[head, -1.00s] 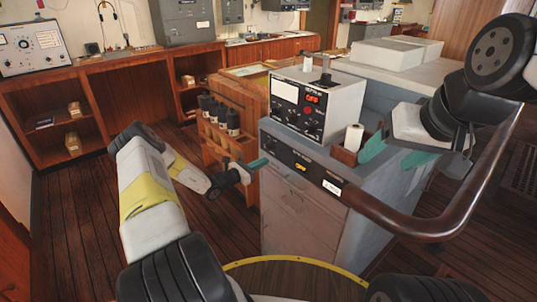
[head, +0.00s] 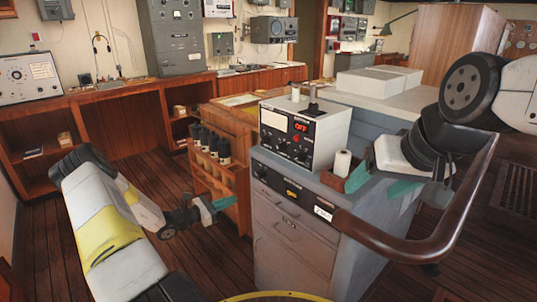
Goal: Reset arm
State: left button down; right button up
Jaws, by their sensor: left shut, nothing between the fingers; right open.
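My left gripper (head: 222,203) has teal fingertips and is shut with nothing in it. It hangs in front of the wooden bottle rack, left of the grey console (head: 290,240). My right gripper (head: 380,184) is open, its two teal fingers apart over the right part of the console top, near a white roll (head: 342,163). No object shows between its fingers. My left arm comes in from the lower left and my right arm from the upper right.
A grey instrument box (head: 305,133) stands on the console. A dark curved handrail (head: 415,248) runs around its front right. The bottle rack (head: 215,178) holds several dark bottles. Wooden shelves (head: 110,83) line the back left. Floor between is open.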

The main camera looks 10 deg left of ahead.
pick_arm(q)
jog(key=s+d+r+m+g+y, duration=0.1)
jog(key=s+d+r+m+g, duration=0.3)
jog(key=r, duration=0.3)
jog(key=s+d+r+m+g+y, duration=0.1)
jog(key=s+d+r+m+g, duration=0.2)
jog(key=s+d+r+m, duration=0.25)
jog(key=s+d+r+m+g+y, duration=0.1)
jog(key=s+d+r+m+g, duration=0.25)
jog(key=r+m, duration=0.35)
jog(key=s+a+r+m+t+y, duration=0.1)
jog(key=s+r+m, duration=0.4)
jog(key=s, duration=0.5)
jog(key=s+a+r+m+t+y, duration=0.2)
jog(key=s+r+m+t+y, duration=0.1)
jog(key=s+r+y, duration=0.3)
jog(key=shift+s+r+m+t+y, duration=0.35)
jog(key=shift+s+r+m, duration=0.5)
jog(key=shift+s+r, duration=0.85)
jog(key=shift+s+a+f, duration=0.1)
jog(key=shift+s+f, duration=0.2)
